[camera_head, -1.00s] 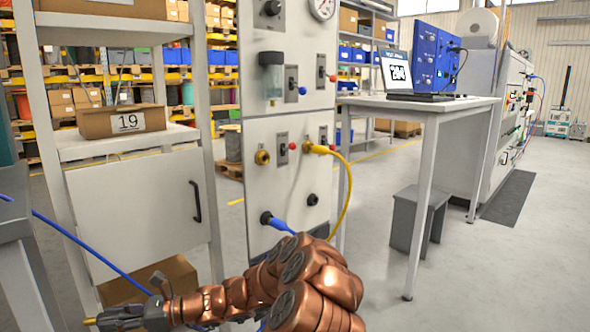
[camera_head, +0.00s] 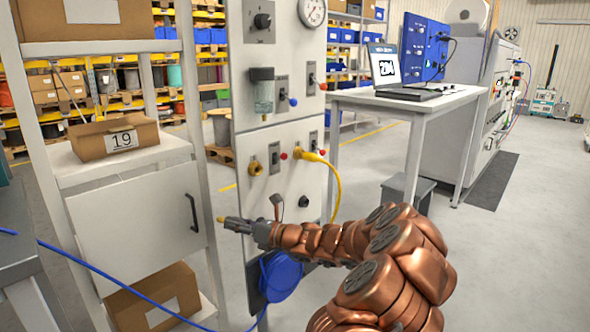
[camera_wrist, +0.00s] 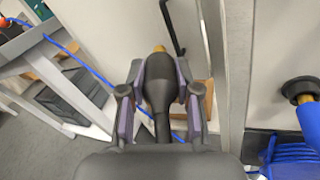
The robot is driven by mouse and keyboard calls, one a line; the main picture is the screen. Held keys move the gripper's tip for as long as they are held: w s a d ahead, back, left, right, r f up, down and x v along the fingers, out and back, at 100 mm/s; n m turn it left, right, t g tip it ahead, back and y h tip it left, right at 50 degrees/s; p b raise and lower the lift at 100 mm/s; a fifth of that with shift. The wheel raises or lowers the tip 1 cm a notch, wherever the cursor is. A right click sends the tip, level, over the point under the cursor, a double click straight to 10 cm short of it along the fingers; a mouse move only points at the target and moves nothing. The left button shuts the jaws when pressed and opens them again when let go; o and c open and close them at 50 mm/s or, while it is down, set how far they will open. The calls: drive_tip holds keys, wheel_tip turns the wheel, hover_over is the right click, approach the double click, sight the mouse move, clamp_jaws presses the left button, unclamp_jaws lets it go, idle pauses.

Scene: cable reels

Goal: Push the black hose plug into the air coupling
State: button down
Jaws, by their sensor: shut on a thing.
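My gripper (camera_head: 246,226) is shut on the black hose plug, holding it level at the left of the panel's lower part in the head view. The plug's brass tip (camera_head: 221,219) points left there. In the wrist view the black plug (camera_wrist: 160,92) sits between both fingers, its brass tip facing away from me. An empty brass coupling (camera_head: 255,168) is on the panel, above and apart from the plug. A black round port (camera_head: 303,200) is lower right on the panel. I cannot tell from the pictures which one is the air coupling.
A yellow hose (camera_head: 336,180) is plugged in at the panel's right. A blue hose plug (camera_wrist: 308,116) sits in a black fitting in the wrist view. A coiled blue hose (camera_head: 281,276) hangs below. A grey cabinet (camera_head: 135,225) with a handle stands left; a table (camera_head: 405,100) stands right.

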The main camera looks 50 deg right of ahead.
drive_tip(key=s+d+r+m+t+h+p, duration=0.1)
drive_tip(key=s+d+r+m+h+p, duration=0.3)
drive_tip(key=d, duration=0.3)
drive_tip(key=s+d+r+m+h+p, duration=0.2)
drive_tip(key=s+d+r, duration=0.25)
drive_tip(key=d, duration=0.35)
drive_tip(key=w+b, duration=0.3)
drive_tip(key=w, duration=0.4)
drive_tip(key=shift+w+r, duration=0.3)
drive_tip(key=shift+r, duration=0.15)
drive_tip(key=shift+p, duration=1.35)
idle(0.8)
drive_tip(key=shift+w+p, duration=0.8)
drive_tip(key=shift+w, duration=0.8)
idle(0.9)
drive_tip(key=c, duration=0.7)
unclamp_jaws()
drive_tip(key=shift+c, duration=0.2)
